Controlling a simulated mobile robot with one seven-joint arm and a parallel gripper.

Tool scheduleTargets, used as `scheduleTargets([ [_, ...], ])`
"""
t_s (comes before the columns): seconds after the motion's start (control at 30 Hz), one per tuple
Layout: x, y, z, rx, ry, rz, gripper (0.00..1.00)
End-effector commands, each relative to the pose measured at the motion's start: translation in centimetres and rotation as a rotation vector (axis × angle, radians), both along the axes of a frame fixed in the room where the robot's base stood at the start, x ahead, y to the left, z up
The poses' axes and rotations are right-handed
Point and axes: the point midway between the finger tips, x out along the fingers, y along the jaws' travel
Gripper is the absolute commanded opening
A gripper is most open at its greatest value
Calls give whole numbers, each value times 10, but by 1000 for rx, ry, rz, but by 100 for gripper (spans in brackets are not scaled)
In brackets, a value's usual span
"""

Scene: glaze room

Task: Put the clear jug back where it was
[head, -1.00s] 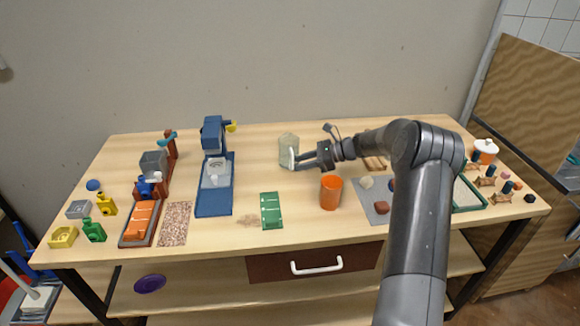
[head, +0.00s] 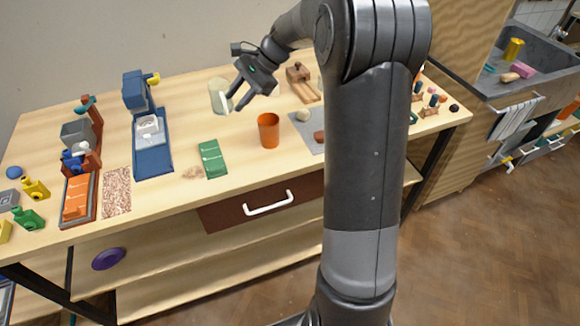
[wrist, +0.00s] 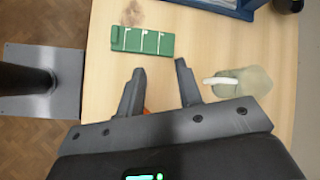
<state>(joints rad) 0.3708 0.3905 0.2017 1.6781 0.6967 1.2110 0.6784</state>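The clear jug (head: 218,97), pale and see-through with a white handle, stands upright on the table behind the orange cup (head: 268,130). My gripper (head: 236,98) is just right of it, on its handle side, in the head view. In the wrist view, the jug (wrist: 248,82) lies outside the right finger, its handle pointing towards that finger. My gripper (wrist: 160,85) is open there, with no jug between its fingers. A bit of the orange cup (wrist: 146,111) shows low between the fingers, mostly hidden.
A green ribbed block (head: 212,158) lies left of the cup. A blue machine (head: 152,140) stands further left. A grey mat (head: 306,126) with small lumps and a wooden tool (head: 301,85) are to the right. Bare table lies between the jug and the blue machine.

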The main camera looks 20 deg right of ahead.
Motion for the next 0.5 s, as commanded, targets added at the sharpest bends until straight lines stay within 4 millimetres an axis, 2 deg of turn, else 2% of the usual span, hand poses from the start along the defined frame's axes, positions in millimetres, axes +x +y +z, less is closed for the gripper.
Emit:
scheduleTargets([
  [0.03, -16, 6, 12, -51, -37, 40, 32],
  [0.2, -67, 15, 35, -214, -155, 174, 32],
  [0.5, -161, 18, 64, -480, -356, 415, 32],
])
